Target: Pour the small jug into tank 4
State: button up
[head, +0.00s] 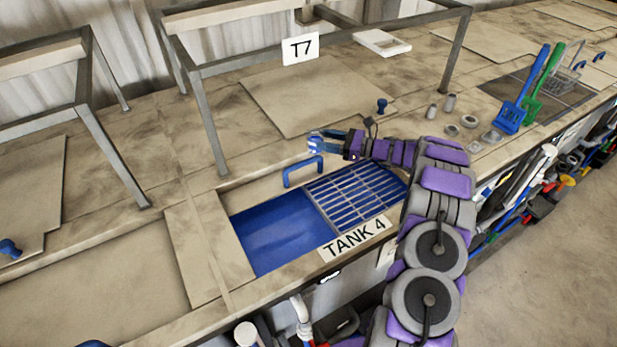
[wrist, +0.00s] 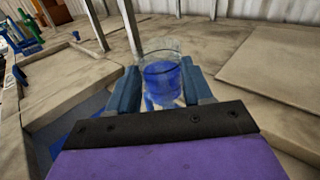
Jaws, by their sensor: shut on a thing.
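The small jug (wrist: 162,72) is clear and holds blue liquid. In the wrist view it sits between the two blue fingers of my gripper (wrist: 165,90), with its round rim up and no clear tilt. In the head view my gripper (head: 331,142) is shut on the jug (head: 316,144), which shows small and partly hidden by the fingers. Tank 4 (head: 275,232) is an open blue basin with a metal grate (head: 357,192) over its right part and a label (head: 354,238) on its front edge. The jug is behind the tank's back edge, near a blue handle (head: 303,170).
A metal frame with a T7 sign (head: 300,49) stands behind the tank. A flat lid (head: 300,95) with a blue knob (head: 382,105) lies behind my gripper. Grey weights (head: 449,103), a blue spatula (head: 510,117) and a green spatula (head: 534,105) are at right.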

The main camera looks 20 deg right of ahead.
jog(key=s+a+f+n+g+y+p, duration=0.1)
jog(key=s+a+f+n+g+p, duration=0.1)
jog(key=s+a+n+g+p, duration=0.1)
jog(key=s+a+f+n+g+y+p, duration=0.1)
jog(key=s+a+f+n+g+p, duration=0.2)
jog(key=s+a+n+g, duration=0.2)
jog(key=s+a+g, duration=0.2)
jog(key=a+g, duration=0.2)
jog(key=shift+a+f+g+p, duration=0.2)
jog(key=shift+a+g+p, duration=0.1)
jog(key=shift+a+g, duration=0.1)
jog(key=shift+s+d+f+h+b, duration=0.1)
jog(key=shift+h+b, duration=0.6)
jog(key=shift+b, duration=1)
jog(key=shift+d+h+b, duration=0.1)
jog(key=shift+h+b, duration=0.6)
jog(key=shift+b, duration=0.95)
jog(key=shift+d+b, duration=0.1)
jog(key=shift+b, duration=0.25)
